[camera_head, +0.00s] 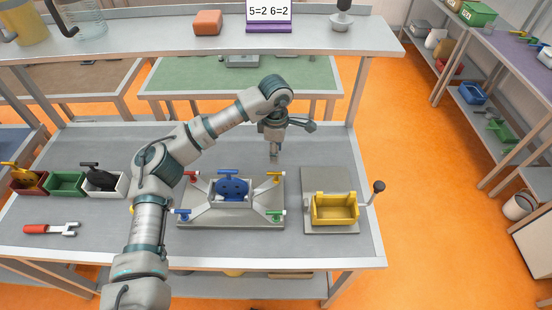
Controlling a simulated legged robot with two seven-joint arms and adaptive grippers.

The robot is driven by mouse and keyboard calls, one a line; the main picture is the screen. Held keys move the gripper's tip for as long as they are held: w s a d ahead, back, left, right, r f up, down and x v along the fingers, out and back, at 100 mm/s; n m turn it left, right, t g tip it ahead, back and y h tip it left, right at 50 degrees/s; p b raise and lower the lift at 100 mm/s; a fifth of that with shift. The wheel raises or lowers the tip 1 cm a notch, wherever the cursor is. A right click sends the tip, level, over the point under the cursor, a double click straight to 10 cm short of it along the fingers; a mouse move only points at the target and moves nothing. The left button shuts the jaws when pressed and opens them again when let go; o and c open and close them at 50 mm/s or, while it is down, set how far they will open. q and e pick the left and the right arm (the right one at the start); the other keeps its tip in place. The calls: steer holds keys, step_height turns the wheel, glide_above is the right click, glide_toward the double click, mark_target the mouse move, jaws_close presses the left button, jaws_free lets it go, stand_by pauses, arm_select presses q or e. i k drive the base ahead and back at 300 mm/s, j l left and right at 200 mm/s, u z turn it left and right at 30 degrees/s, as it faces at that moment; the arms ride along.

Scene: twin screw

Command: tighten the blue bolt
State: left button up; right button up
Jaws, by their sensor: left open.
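A grey fixture (258,218) stands on the workbench with coloured T-handled bolts around it. A red bolt (190,176) is at the back left and a yellow bolt (275,178) at the back right. My left gripper (287,142) is open and empty, above and behind the fixture's right side, apart from every bolt. My right gripper is not in view.
A yellow bin (335,208) sits on a grey plate to the right, beside a black-knobbed lever (378,187). Small bins, including a green one (67,183), and a red-handled tool (50,229) lie left. A shelf (180,43) with an orange block (208,22) spans the back.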

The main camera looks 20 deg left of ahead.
mark_target(185, 216)
steer(key=k, duration=1.5)
